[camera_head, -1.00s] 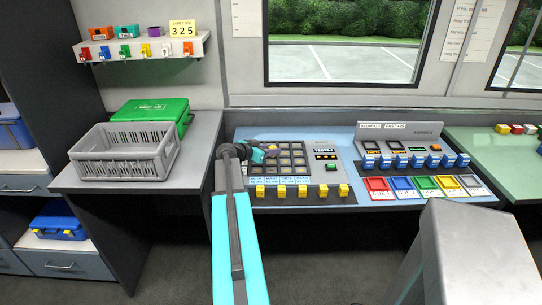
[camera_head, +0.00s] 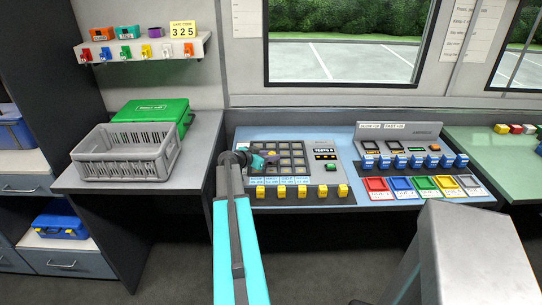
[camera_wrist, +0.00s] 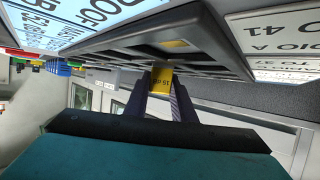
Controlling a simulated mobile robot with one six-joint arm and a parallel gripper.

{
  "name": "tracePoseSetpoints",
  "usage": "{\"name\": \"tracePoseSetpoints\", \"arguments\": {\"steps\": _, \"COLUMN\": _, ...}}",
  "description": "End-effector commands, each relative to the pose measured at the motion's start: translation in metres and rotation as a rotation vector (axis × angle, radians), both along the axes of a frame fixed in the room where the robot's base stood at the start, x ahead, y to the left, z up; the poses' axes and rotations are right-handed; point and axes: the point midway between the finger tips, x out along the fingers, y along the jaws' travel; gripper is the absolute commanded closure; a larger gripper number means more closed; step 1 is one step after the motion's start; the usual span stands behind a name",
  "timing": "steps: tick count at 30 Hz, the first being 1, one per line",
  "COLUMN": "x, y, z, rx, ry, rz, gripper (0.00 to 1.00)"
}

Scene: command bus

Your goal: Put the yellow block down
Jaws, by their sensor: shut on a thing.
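My gripper (camera_wrist: 160,100) is shut on the yellow block (camera_wrist: 161,79), which has dark lettering ending in "51" and sits between the two fingers in the wrist view. In the head view my gripper (camera_head: 272,157) is over the left part of the dark grid tray (camera_head: 300,163) on the blue desk. The block is too small there to make out clearly. In the wrist view the block is close to the tray's edge (camera_wrist: 120,45); I cannot tell whether they touch.
A row of yellow blocks (camera_head: 305,191) lines the desk's front. Right of the tray are blue blocks (camera_head: 401,161) and coloured bins (camera_head: 401,184). A grey crate (camera_head: 125,167) and green case (camera_head: 165,112) stand on the left counter.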

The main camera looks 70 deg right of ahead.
Motion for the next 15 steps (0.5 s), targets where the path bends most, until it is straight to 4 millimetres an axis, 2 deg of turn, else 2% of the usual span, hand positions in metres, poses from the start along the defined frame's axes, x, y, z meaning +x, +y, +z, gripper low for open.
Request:
{"name": "tracePoseSetpoints", "arguments": {"steps": 11, "x": 0.0001, "y": 0.0001, "z": -0.0027, "rx": 0.0, "ry": 0.0, "rz": 0.0, "gripper": 0.99}}
{"name": "tracePoseSetpoints", "arguments": {"steps": 12, "x": 0.0, "y": 0.0001, "z": -0.0016, "rx": 0.0, "ry": 0.0, "rz": 0.0, "gripper": 0.7}}
{"name": "tracePoseSetpoints", "arguments": {"steps": 14, "x": 0.0, "y": 0.0001, "z": -0.0016, "rx": 0.0, "ry": 0.0, "rz": 0.0, "gripper": 0.6}}
{"name": "tracePoseSetpoints", "arguments": {"steps": 15, "x": 0.0, "y": 0.0001, "z": -0.0015, "rx": 0.0, "ry": 0.0, "rz": 0.0, "gripper": 0.58}}
